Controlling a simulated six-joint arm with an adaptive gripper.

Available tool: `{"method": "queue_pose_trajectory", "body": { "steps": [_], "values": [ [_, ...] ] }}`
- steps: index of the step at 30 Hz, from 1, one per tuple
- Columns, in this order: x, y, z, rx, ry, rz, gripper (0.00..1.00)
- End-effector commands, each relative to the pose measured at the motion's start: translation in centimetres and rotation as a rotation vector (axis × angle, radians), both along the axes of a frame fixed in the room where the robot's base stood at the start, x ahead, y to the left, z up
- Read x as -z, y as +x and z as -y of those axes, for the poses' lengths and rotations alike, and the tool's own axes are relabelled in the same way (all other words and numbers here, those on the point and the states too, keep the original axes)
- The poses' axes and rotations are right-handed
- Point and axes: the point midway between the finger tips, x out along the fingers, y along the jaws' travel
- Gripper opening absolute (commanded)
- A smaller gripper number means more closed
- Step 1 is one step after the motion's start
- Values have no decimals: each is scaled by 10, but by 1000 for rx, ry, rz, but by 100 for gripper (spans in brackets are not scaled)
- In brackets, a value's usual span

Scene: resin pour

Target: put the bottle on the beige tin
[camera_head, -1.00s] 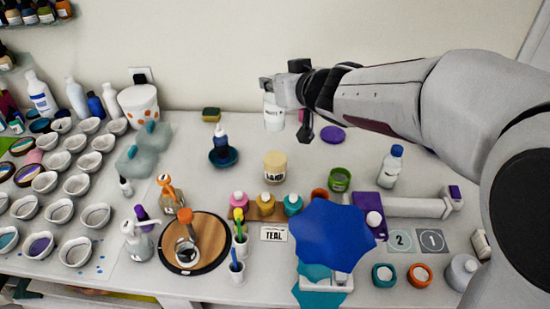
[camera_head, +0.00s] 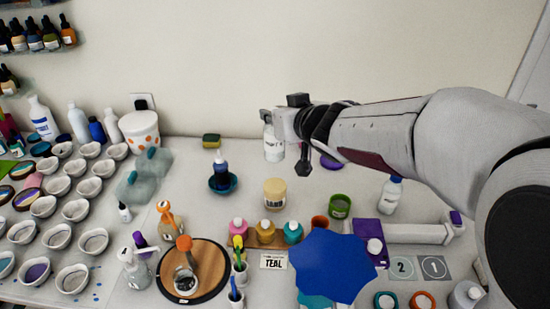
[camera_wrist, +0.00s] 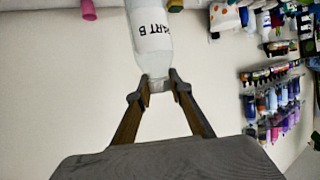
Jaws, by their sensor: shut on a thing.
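My gripper (camera_head: 268,117) is shut on the neck end of a white bottle (camera_head: 273,147) and holds it upright, hanging down from the fingers. In the wrist view my fingertips (camera_wrist: 158,82) grip the bottle's cap, and the bottle (camera_wrist: 150,35) shows a "PART B" label. The beige tin (camera_head: 275,195) stands on the table with a pale top. In the head view the tin shows below the held bottle, with a gap between them. I cannot tell the bottle's exact height over the table.
A blue bottle in a teal dish (camera_head: 221,178) stands left of the tin. A green tub (camera_head: 339,206) and a blue-capped bottle (camera_head: 389,195) are to its right. Paint bottles on a wooden rack (camera_head: 266,238) stand in front. A purple disc (camera_head: 331,161) lies behind.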

Motion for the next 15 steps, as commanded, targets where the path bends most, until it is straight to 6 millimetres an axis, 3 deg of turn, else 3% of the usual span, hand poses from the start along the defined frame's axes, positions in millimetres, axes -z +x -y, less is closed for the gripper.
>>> {"method": "queue_pose_trajectory", "body": {
  "steps": [15],
  "values": [
    [40, 0, 0, 2, 0, -2, 0]
  ]
}}
